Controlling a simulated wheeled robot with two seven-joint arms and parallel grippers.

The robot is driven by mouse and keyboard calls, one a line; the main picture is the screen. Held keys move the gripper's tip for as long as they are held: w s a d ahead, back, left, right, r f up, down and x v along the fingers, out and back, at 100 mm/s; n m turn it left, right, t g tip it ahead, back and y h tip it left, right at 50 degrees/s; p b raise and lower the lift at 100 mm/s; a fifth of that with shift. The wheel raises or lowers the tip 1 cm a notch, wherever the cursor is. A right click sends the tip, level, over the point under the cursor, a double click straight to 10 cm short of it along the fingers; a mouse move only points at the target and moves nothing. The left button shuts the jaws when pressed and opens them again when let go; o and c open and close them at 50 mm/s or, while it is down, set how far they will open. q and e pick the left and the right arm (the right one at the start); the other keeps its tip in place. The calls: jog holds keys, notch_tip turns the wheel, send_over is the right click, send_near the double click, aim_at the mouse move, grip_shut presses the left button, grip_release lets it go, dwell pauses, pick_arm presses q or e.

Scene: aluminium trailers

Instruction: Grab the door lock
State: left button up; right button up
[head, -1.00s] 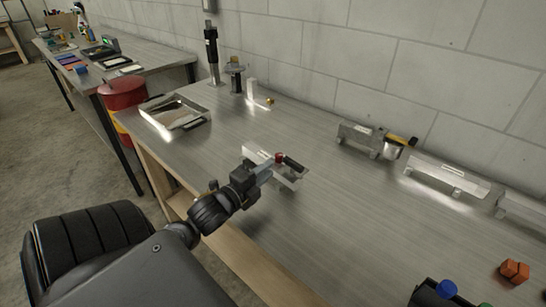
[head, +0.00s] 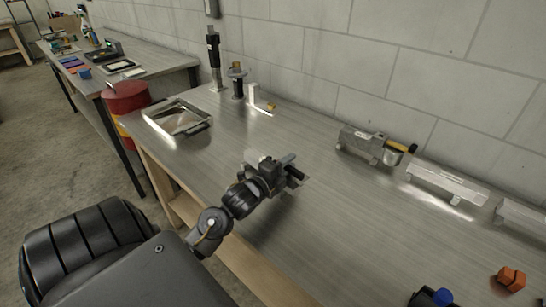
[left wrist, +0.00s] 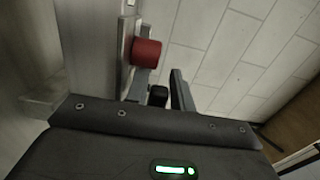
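The door lock is an aluminium piece (head: 254,156) on the workbench, mostly hidden behind my left gripper in the head view. In the left wrist view its metal plate (left wrist: 93,45) stands at the left, with a red cylindrical knob (left wrist: 146,52) on its side. A dark round end (left wrist: 158,96) shows just below the knob. My left gripper (head: 290,168) is over the piece; in the left wrist view its fingers (left wrist: 158,88) are apart, with the dark end seen between them. I cannot tell whether they touch it. My right gripper is not in view.
A metal tray (head: 178,117) lies at the bench's left end. Upright tools (head: 237,82) stand near the wall. Aluminium parts (head: 371,147) (head: 447,183) line the back right. Orange blocks (head: 511,279) and a dark container (head: 425,299) are at front right.

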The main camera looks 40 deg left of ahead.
pick_arm(q)
grip_shut()
dwell(1.4)
